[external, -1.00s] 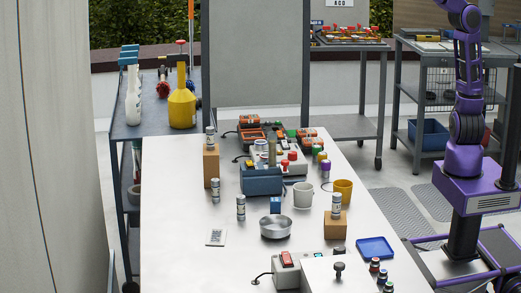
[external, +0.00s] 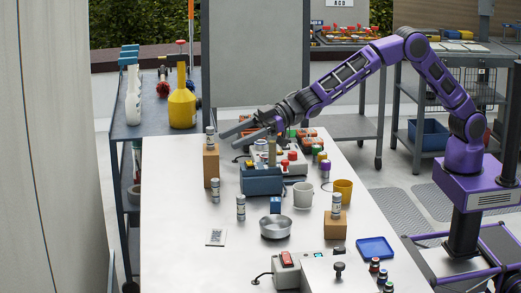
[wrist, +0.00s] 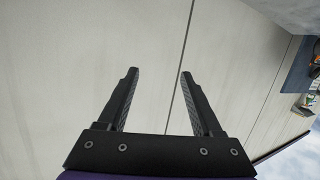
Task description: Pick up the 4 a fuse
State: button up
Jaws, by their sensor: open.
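Several small grey-white cylinders with printed bands look like fuses; their ratings are too small to read. One (external: 210,138) stands on a tall wooden block (external: 211,167) at the table's left. Two more, one beside that block (external: 215,190) and one nearer the camera (external: 241,207), stand upright on the table. Another (external: 336,206) stands on a shorter wooden block (external: 335,226) at right. My gripper (external: 229,138) is open and empty, just right of the tall block's cylinder in the picture; I cannot tell its depth. The wrist view shows the open fingers (wrist: 159,73) against a pale wall, with no fuse.
Behind and below my gripper are a blue box (external: 262,182) and orange-and-black devices. A metal bowl (external: 275,228), white cup (external: 303,195), yellow mug (external: 344,190) and blue tray (external: 375,248) stand on the table (external: 180,250). The front left is mostly clear.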

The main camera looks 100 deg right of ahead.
aim_at(233, 221)
jog(key=d+f+g, duration=0.1)
jog(key=d+f, duration=0.1)
jog(key=f, duration=0.3)
jog(key=s+d+f+g, duration=0.1)
jog(key=d+f, duration=0.1)
jog(key=f, duration=0.3)
jog(key=d+f, duration=0.3)
jog(key=f, duration=0.3)
jog(key=shift+s+m+g+h, duration=0.4)
notch_tip(233, 221, down, 6)
jog(key=shift+s+f+b, duration=0.1)
jog(key=shift+b, duration=0.25)
jog(key=shift+w+a+f, duration=0.3)
jog(key=shift+w+f, duration=0.45)
jog(key=shift+f, duration=0.05)
jog(key=shift+w+a+f, duration=0.25)
jog(key=shift+w+f, duration=0.05)
jog(key=shift+w, duration=0.25)
grip_shut()
